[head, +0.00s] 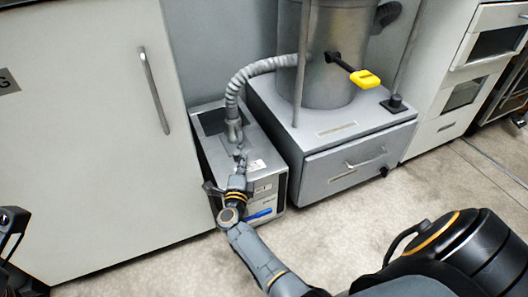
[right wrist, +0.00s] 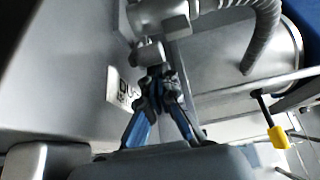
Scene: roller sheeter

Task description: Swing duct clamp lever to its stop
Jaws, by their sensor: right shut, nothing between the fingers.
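A grey ribbed duct hose (head: 262,68) runs from the drum down to a grey fitting (head: 234,130) on the low grey box. The fitting also shows in the right wrist view (right wrist: 150,53). I cannot make out a separate clamp lever there. A black lever with a yellow grip (head: 365,78) sticks out from the drum; it also shows in the right wrist view (right wrist: 278,137). My right gripper (head: 241,160) is shut and empty, just below the fitting; I cannot tell whether its fingertips (right wrist: 157,84) touch it. Part of my left arm (head: 10,232) shows at the left edge.
The drum (head: 333,50) stands on a grey base with a drawer (head: 345,165), right of the low box (head: 212,158). A white cabinet (head: 90,130) stands close on the left. Open floor (head: 440,190) lies in front.

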